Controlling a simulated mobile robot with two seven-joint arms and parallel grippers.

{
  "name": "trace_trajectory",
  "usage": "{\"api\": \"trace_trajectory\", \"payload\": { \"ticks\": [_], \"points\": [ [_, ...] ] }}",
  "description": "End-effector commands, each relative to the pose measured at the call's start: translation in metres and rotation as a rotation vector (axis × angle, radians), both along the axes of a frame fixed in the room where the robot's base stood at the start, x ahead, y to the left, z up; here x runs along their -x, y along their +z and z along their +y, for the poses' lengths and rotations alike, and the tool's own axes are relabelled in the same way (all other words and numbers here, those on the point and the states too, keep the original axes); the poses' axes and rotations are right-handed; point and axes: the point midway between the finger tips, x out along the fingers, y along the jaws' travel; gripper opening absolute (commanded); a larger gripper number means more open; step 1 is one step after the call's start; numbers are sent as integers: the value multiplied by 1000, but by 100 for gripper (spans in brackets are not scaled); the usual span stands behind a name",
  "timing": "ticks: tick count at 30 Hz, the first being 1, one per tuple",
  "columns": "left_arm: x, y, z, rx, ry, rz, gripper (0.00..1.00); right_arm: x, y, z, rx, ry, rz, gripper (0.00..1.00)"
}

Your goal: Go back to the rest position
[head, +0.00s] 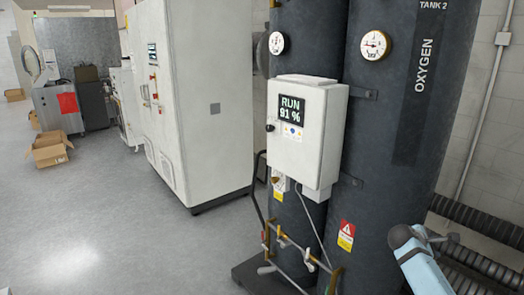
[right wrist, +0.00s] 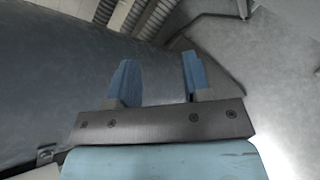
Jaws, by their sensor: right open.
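My right arm shows at the lower right of the head view, light blue with a dark grey end, in front of the dark oxygen tank (head: 385,170). In the right wrist view my right gripper (right wrist: 157,75) has its two blue fingers well apart with nothing between them. A dark curved surface lies behind the fingers there. My left gripper is not seen in either view.
A white control box (head: 325,150) reading "RUN 91 %" is fixed on the tanks, with pipes and valves (head: 285,240) below. A tall white cabinet (head: 205,95) stands left of it. A cardboard box (head: 50,150) lies farther left. The grey floor (head: 110,230) at lower left is clear.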

Motion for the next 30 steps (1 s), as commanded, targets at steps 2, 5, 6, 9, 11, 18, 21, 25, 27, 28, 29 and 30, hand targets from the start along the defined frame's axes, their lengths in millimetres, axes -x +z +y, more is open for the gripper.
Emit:
{"api": "trace_trajectory", "payload": {
  "ticks": [2,5,6,9,11,18,21,25,27,28,29,30],
  "points": [
    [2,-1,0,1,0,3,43,1,29,-27,12,-32,-49,45],
    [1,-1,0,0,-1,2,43,5,60,-56,24,-66,-102,45],
    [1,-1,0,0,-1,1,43,7,73,-67,29,-80,-123,45],
    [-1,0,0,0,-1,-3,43,-19,64,-49,-101,-15,-326,45],
    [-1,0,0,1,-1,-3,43,-32,65,-40,-186,12,-450,45],
    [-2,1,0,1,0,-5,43,-80,80,5,-656,87,-954,45],
    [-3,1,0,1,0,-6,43,-93,94,24,-893,94,-1141,45],
    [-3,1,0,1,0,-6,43,-104,114,46,-1204,87,-1345,45],
    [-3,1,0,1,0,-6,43,-107,126,55,-1373,77,-1435,45],
    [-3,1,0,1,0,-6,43,-107,132,59,-1447,71,-1472,45],
    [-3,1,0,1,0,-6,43,-104,124,64,-1486,62,-1476,45],
    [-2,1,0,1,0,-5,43,-95,105,72,-1479,54,-1446,45]
  ]
}}
